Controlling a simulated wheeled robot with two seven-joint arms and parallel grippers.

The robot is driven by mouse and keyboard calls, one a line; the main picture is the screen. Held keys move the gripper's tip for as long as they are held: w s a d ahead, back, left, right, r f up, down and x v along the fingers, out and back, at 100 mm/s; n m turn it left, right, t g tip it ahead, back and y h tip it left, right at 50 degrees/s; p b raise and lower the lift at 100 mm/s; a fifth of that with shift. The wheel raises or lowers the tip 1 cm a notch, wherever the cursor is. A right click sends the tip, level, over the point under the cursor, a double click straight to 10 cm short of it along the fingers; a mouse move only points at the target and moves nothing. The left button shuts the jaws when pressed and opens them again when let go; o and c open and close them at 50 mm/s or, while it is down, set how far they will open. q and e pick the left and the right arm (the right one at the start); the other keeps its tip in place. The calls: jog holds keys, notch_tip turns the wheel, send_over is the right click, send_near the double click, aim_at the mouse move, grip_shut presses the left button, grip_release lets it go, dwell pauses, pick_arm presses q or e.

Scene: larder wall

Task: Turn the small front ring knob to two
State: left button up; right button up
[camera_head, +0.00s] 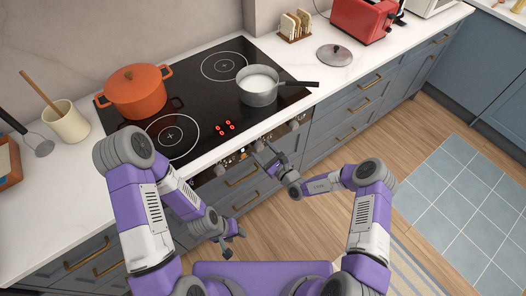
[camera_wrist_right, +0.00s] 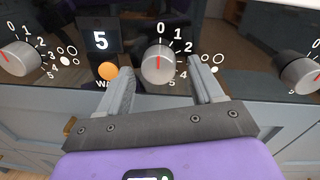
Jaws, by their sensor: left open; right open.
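In the right wrist view a round silver knob (camera_wrist_right: 158,66) sits on the black front panel, its red mark upright at the printed 0. Numbers run clockwise from 0; the higher ones and the ring symbol are partly hidden by a finger. I cannot tell for certain which ring it serves. My right gripper (camera_wrist_right: 162,75) is open, with one finger on each side of this knob; contact is not clear. In the head view the right gripper (camera_head: 265,154) is at the cooker's front panel. My left gripper (camera_head: 233,243) is open and empty, low before the drawers.
Neighbouring knobs stand left (camera_wrist_right: 20,58) and right (camera_wrist_right: 300,75), with an orange button (camera_wrist_right: 108,71) and a display reading 5 (camera_wrist_right: 100,40) nearby. On the black hob (camera_head: 205,95) are an orange pot (camera_head: 137,92) and a saucepan (camera_head: 258,97), its handle pointing right.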

jog(key=shift+w+a, duration=0.2)
jog(key=shift+w, duration=0.05)
jog(key=c, duration=1.1)
jog(key=shift+o, duration=0.2)
jog(key=shift+m, duration=0.4)
jog(key=m, duration=0.5)
jog(key=shift+s+p, duration=0.1)
jog(key=shift+p, duration=0.25)
jog(key=m, duration=0.6)
jog(key=shift+s+a+t, duration=0.1)
jog(key=shift+a+t, duration=0.1)
jog(key=shift+t, duration=0.1)
jog(key=shift+m, duration=0.3)
